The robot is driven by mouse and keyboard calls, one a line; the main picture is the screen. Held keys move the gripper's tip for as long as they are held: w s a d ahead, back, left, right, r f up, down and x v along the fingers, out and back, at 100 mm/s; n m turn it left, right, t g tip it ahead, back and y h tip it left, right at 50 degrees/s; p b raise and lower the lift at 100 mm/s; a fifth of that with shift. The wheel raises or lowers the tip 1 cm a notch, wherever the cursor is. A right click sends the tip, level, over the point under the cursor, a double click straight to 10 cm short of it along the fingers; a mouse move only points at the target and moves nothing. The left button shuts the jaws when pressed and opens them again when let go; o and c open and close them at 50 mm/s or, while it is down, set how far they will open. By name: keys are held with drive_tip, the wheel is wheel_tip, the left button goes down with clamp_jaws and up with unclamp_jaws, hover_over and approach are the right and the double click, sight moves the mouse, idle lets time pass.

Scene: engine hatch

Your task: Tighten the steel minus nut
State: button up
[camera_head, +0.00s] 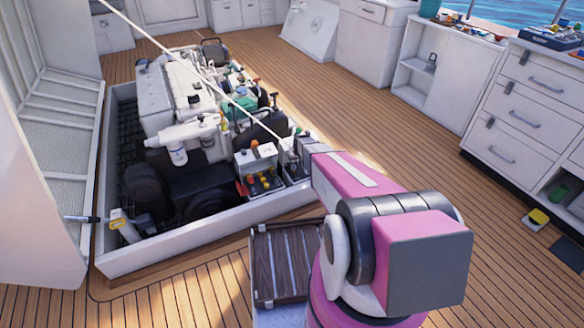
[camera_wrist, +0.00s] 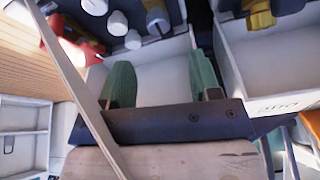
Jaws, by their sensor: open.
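My gripper (camera_wrist: 160,78) is open in the wrist view, its two green fingers apart with nothing between them. Beyond the fingertips is a white box (camera_wrist: 150,65) with several pale grey round caps or posts (camera_wrist: 157,20) on a dark panel. I cannot tell which part, if any, is the steel minus nut. In the head view my pink arm reaches to the hatch's right edge, and my gripper is too small and hidden there to make out. A control box (camera_head: 262,178) with red and yellow knobs stands left of the arm's end.
The engine (camera_head: 185,95) fills the white-rimmed hatch (camera_head: 180,245). A thin pale rod (camera_head: 205,72) slants above it, and a rod (camera_wrist: 80,90) crosses the wrist view close to my gripper. A second white box (camera_wrist: 265,65) with a yellow part is at right. Wooden floor is open around.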

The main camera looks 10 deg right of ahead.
sight(294, 166)
drive_tip(key=x, duration=0.8)
drive_tip(key=shift+w+f, duration=0.1)
drive_tip(key=shift+f, duration=0.15)
drive_tip(key=shift+d, duration=0.1)
drive_tip(key=shift+c, duration=0.3)
drive_tip(key=c, duration=0.9)
